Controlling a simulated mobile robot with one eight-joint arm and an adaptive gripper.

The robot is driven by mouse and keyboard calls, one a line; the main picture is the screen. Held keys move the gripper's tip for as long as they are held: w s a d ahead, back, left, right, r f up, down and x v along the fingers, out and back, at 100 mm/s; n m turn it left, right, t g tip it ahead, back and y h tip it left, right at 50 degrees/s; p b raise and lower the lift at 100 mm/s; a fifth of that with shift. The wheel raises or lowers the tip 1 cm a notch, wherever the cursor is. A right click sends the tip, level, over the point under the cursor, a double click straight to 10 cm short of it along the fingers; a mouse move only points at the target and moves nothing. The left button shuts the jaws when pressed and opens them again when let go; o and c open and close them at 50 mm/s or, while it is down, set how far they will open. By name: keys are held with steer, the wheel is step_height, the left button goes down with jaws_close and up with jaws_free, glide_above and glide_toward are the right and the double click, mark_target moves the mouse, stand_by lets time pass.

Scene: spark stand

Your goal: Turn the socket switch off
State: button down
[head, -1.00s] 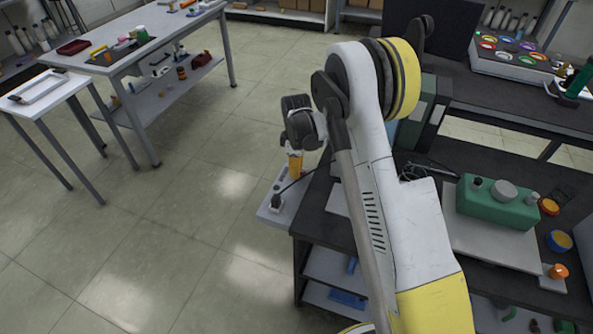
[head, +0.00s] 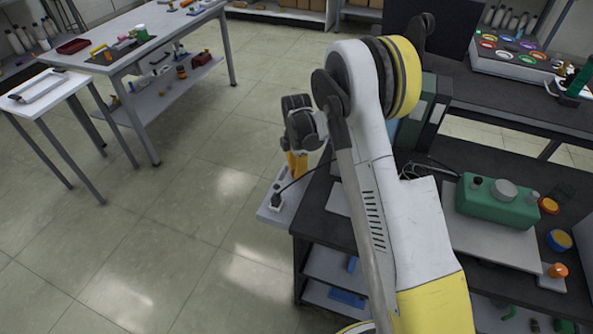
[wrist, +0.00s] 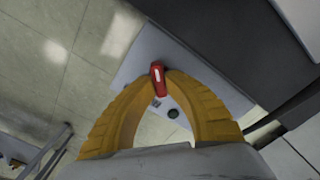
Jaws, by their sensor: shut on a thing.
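The socket switch (wrist: 158,78) is a small red piece with a white mark, in the wrist view between the two yellow fingertips. My gripper (wrist: 157,84) is shut on it, with the fingers curved in from both sides. The switch sits over a light grey socket panel (wrist: 141,55). In the head view my gripper (head: 297,172) points down at this panel (head: 266,214), beside the dark table. The switch is hidden there by the fingers.
A black plug (head: 276,201) with a cable stands on the panel near my gripper. The dark table (head: 320,205) lies to the right, with a green box (head: 490,209) on it. Open floor lies left. A white side table (head: 55,95) stands farther left.

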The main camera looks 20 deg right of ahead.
stand_by(0.4)
steer(key=c, duration=1.4)
jaws_free()
steer(key=shift+r, duration=0.1)
step_height(320, 180, up, 12)
steer(key=shift+f, duration=0.1)
